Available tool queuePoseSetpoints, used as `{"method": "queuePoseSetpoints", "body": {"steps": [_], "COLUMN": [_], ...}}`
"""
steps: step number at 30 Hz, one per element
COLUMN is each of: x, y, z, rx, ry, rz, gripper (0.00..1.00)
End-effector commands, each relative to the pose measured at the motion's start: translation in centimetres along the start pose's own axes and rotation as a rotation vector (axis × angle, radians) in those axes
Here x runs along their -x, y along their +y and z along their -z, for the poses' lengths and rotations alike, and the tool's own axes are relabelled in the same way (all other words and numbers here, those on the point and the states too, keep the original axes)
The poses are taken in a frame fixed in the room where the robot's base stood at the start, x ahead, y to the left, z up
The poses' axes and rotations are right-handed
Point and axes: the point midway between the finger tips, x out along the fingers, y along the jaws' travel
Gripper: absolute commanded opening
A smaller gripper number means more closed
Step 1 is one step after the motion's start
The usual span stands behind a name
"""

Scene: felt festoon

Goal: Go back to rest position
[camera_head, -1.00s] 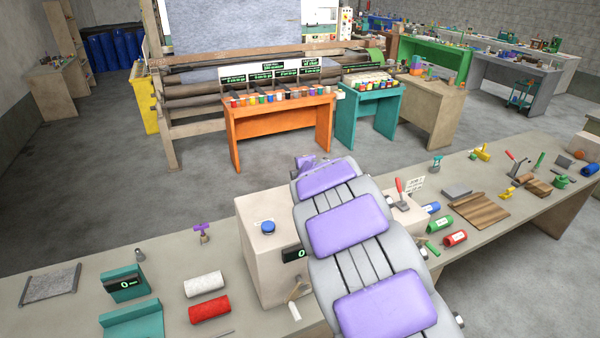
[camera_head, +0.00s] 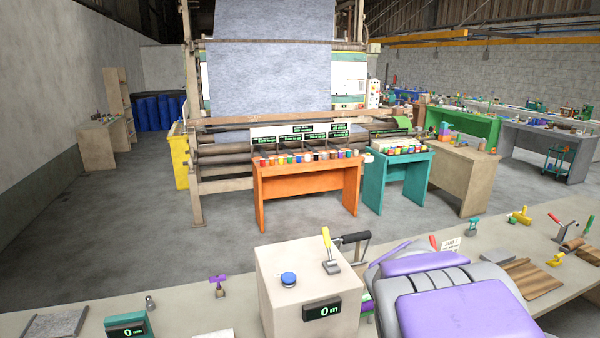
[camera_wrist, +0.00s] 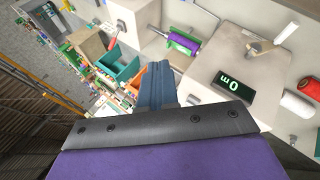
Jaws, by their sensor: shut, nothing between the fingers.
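My gripper (camera_wrist: 157,85) shows in the wrist view as blue-grey fingers beyond a dark plate, closed together with nothing between them. It points past a beige box (camera_wrist: 240,110) with a green "0 m" display. In the head view, my purple-padded arm reaches over the bench at lower right, and its gripper end is hidden there. The beige box (camera_head: 300,260) stands on the bench left of my arm, with a blue knob (camera_head: 289,279) and a yellow-handled lever (camera_head: 329,250) on top.
An orange table (camera_head: 305,185) and a teal table (camera_head: 395,180) with coloured jars stand beyond, before a large felt machine (camera_head: 270,70). Grey floor at left is clear.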

Motion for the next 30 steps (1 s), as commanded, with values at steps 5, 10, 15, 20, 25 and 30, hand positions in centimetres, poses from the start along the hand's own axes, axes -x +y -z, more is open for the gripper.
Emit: {"method": "queuePoseSetpoints", "body": {"steps": [5, 10, 15, 20, 25, 30], "x": [1.5, 4.1, 7.3, 9.5, 10.4, 10.4], "y": [-9.2, -18.5, -26.8, -31.3, -32.3, -32.3], "z": [-8.8, -15.2, -19.9, -22.3, -23.0, -22.9], "rx": [-0.253, -0.433, -0.536, -0.572, -0.583, -0.582], "ry": [-0.177, -0.339, -0.484, -0.574, -0.599, -0.6], "rz": [0.177, 0.362, 0.529, 0.624, 0.65, 0.649], "gripper": [0.0, 0.0, 0.0, 0.0, 0.0, 0.0]}}
